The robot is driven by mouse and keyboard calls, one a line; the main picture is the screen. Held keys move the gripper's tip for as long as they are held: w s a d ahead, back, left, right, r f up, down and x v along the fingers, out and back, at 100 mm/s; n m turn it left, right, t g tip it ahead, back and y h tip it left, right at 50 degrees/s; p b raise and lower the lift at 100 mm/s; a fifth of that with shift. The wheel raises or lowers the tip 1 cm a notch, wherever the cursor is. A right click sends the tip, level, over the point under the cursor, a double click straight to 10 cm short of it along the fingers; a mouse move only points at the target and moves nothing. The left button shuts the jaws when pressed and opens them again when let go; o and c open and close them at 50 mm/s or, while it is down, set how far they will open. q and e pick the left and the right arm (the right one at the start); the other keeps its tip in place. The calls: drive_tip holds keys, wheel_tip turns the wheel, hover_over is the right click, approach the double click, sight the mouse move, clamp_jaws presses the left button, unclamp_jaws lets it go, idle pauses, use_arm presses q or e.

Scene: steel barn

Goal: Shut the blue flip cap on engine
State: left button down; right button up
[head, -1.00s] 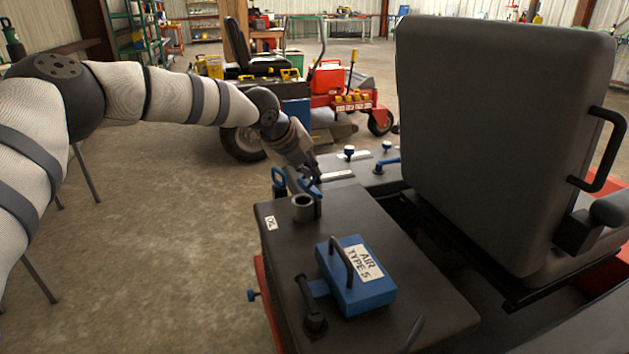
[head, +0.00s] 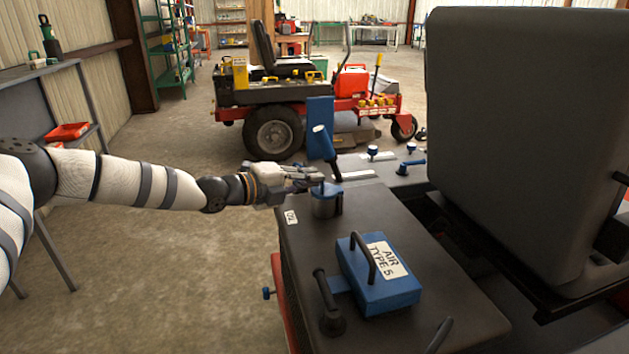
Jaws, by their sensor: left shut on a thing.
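The blue flip cap (head: 325,189) lies over the top of the short grey filler neck (head: 326,206), at the far left part of the dark engine cover (head: 400,225). It looks level, and the neck's opening is hidden under it. A thin dark pin stands up from the cap. My left gripper (head: 312,180) reaches in from the left, with its fingertips at the cap's top, shut on the cap by its pin. The exact contact is too small to make out. My right gripper is not in view.
A blue air filter box (head: 378,292) with a black handle sits on the cover, near a dark capped pipe (head: 330,302). A blue panel (head: 320,128) stands behind the neck. A large dark seat (head: 525,140) rises at right. The floor at left is clear.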

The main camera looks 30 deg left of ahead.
use_arm(q)
drive_tip(key=shift+s+f+t+b, duration=0.15)
drive_tip(key=shift+f+t+b, duration=0.15)
drive_tip(key=shift+f, duration=0.15)
drive_tip(key=shift+h, duration=0.3)
drive_tip(key=c, duration=2)
unclamp_jaws()
drive_tip(key=shift+d, duration=0.1)
drive_tip(key=shift+r, duration=0.1)
drive_tip(key=v, duration=1.1)
drive_tip(key=shift+s+r, duration=0.1)
drive_tip(key=shift+s, duration=0.25)
